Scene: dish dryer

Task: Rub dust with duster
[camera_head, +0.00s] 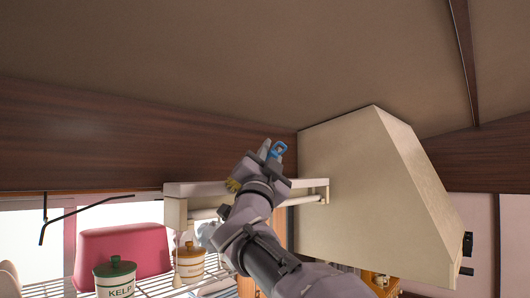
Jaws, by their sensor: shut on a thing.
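My gripper (264,156) is raised in front of the dark wood wall, near the left edge of the cream hood. It is shut on what looks like the duster. The duster's middle is hidden by the gripper. I cannot tell whether the bristles touch anything. I cannot make out any dust.
The large cream hood (365,190) stands close on the right. A white shelf frame (176,203) is below and behind the gripper. A wire rack (150,290) at lower left holds a pink container (122,252), a kelp canister (115,278) and another canister (189,262).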

